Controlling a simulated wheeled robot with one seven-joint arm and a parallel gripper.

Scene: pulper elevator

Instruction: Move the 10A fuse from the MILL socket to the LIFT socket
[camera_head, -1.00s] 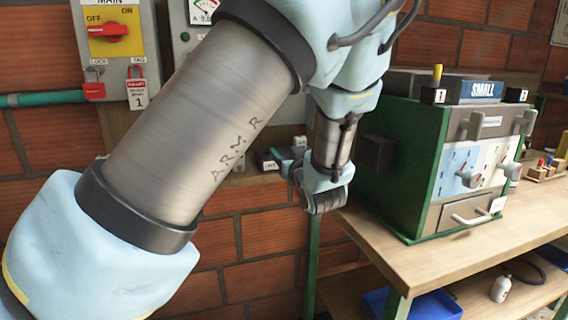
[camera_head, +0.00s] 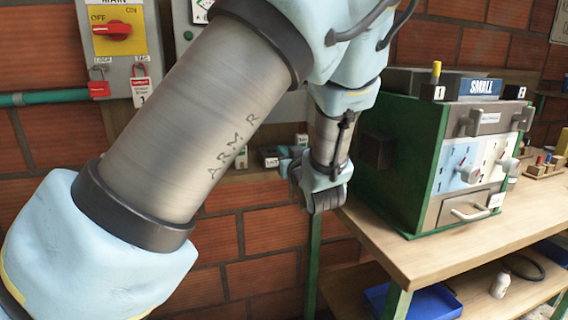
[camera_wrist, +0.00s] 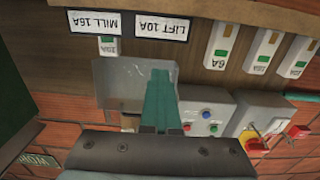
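The MILL 16A label (camera_wrist: 95,22) and the LIFT 10A label (camera_wrist: 163,27) appear upside down side by side in the wrist view. A small white-and-green fuse (camera_wrist: 109,45) sits by the MILL label; its rating is not readable. No fuse shows by the LIFT label, where a grey plate (camera_wrist: 120,80) partly fills the view. My gripper (camera_wrist: 160,75) has its teal fingers together, pointing toward the area by the LIFT label. I see nothing clearly between them. In the head view my gripper (camera_head: 292,163) is beside the fuse shelf, mostly hidden by my wrist.
Other white-and-green fuses, including one marked 6A (camera_wrist: 222,47), stand to the right in the wrist view. The main switch box (camera_head: 118,45) with red padlocks is on the brick wall. A green machine (camera_head: 405,165) stands on the wooden bench (camera_head: 410,255), close right of my wrist.

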